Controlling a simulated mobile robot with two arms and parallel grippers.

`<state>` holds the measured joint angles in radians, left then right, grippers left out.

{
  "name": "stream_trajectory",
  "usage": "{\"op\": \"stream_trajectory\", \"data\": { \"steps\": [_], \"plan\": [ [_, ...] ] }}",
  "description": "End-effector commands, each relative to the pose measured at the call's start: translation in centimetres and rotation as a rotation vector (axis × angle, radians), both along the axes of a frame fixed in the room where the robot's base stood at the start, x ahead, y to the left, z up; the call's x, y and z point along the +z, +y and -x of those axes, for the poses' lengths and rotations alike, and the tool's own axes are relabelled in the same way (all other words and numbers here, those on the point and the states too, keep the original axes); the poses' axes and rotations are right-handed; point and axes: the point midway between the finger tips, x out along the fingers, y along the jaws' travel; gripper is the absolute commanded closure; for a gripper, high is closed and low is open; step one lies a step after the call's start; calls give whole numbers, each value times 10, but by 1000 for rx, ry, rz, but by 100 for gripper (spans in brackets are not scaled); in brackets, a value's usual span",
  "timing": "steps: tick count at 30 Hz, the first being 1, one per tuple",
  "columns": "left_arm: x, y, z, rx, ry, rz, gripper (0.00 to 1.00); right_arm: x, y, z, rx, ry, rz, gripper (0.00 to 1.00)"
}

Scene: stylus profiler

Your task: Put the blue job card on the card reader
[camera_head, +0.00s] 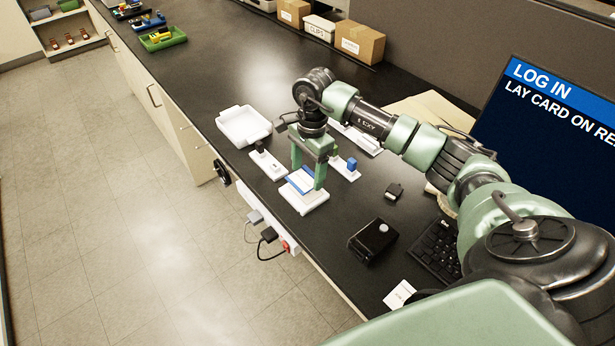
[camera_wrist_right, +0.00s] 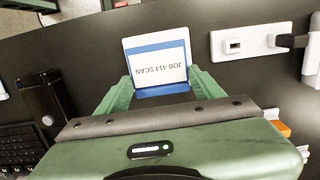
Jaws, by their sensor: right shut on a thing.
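The blue job card (camera_head: 297,183), with a white label, is between the fingers of my right gripper (camera_head: 307,181). In the right wrist view the card (camera_wrist_right: 160,67) reads "JOB 414 SCAN", and the gripper (camera_wrist_right: 163,88) is shut on it. A white block or holder (camera_head: 310,203) is directly below the card; I cannot tell whether they touch. A black box with a pale round spot (camera_head: 373,240), which looks like the card reader, stands to the right and nearer. It also shows in the right wrist view (camera_wrist_right: 48,105). My left gripper is not in view.
Small white holders (camera_head: 268,163) stand near the gripper, and a white tray (camera_head: 243,126) lies left. A keyboard (camera_head: 437,248), a small black item (camera_head: 394,191) and a monitor (camera_head: 550,130) reading "LOG IN" are right. Bare black bench (camera_head: 345,215) lies between holder and box.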

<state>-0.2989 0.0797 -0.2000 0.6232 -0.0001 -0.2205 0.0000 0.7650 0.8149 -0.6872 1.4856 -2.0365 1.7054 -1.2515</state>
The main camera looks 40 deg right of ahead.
Motion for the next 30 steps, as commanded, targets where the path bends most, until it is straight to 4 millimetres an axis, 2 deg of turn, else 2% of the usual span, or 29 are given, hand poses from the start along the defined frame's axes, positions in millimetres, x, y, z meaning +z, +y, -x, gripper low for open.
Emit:
{"op": "stream_trajectory", "data": {
  "steps": [7, 20, 21, 22, 23, 30],
  "plan": [
    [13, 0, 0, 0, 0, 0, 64, -33, 1, 1, 0, 2, -2, 70],
    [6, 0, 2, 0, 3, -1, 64, -42, 0, 0, 1, 0, 0, 70],
    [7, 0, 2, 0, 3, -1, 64, -40, 0, 0, 1, 0, 0, 24],
    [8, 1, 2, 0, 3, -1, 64, -40, 0, 0, 1, 1, 0, 16],
    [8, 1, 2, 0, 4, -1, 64, -40, 0, 0, 1, 1, 0, 11],
    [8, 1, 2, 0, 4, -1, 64, -40, 0, 0, 1, 1, 0, 11]
  ]
}}
